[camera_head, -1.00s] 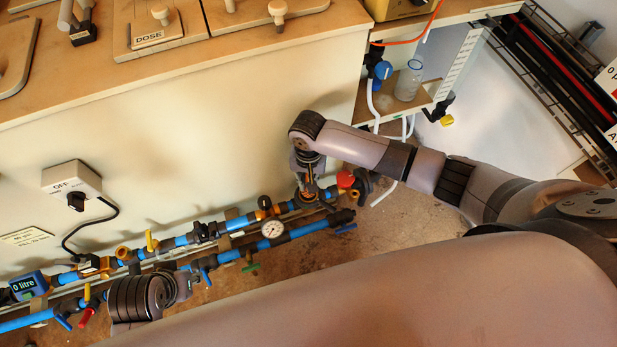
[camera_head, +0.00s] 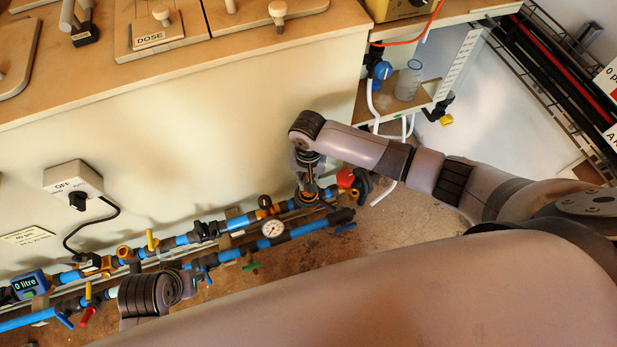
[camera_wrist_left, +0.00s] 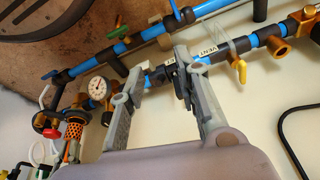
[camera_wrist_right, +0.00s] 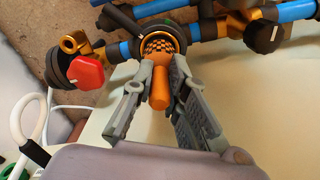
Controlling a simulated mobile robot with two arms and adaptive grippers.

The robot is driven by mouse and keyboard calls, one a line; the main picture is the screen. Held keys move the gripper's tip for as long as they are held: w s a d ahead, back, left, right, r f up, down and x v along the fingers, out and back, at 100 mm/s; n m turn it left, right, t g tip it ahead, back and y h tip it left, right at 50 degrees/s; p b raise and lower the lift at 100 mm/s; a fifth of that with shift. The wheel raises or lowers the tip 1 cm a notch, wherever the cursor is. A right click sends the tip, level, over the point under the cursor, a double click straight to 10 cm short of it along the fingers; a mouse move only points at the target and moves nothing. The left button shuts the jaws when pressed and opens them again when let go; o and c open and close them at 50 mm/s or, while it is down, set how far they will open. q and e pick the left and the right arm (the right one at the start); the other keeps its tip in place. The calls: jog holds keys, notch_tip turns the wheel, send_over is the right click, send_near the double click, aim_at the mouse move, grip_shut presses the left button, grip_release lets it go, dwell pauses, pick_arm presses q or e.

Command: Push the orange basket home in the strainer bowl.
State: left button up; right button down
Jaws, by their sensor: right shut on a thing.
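The orange basket (camera_wrist_right: 160,46) shows its mesh body and plain handle in the right wrist view. Its mesh sits at the mouth of the dark round strainer bowl (camera_wrist_right: 128,17), lined up with it. My right gripper (camera_wrist_right: 161,72) is shut on the handle. In the left wrist view, part of the basket's orange mesh (camera_wrist_left: 74,130) still shows outside the bowl; its depth inside is hidden. In the head view my right gripper (camera_head: 309,190) points down at the pipe's right end. My left gripper (camera_wrist_left: 158,62) is open and empty, over the blue pipes.
A red knob (camera_wrist_right: 87,71) is left of the bowl. Blue pipes with valves and a pressure gauge (camera_head: 273,228) run along the pale cabinet wall (camera_head: 200,120). A switch box (camera_head: 73,182) and cable are at left. Bare floor (camera_head: 370,230) lies right of the pipes.

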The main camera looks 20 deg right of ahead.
dwell(0.4)
jog(key=shift+p, duration=0.35)
pick_arm(q)
notch_tip(320, 180, down, 4)
jog(key=shift+s, duration=0.1)
dwell(0.6)
jog(key=shift+r+p, duration=0.1)
jog(key=shift+p, duration=0.2)
dwell(0.4)
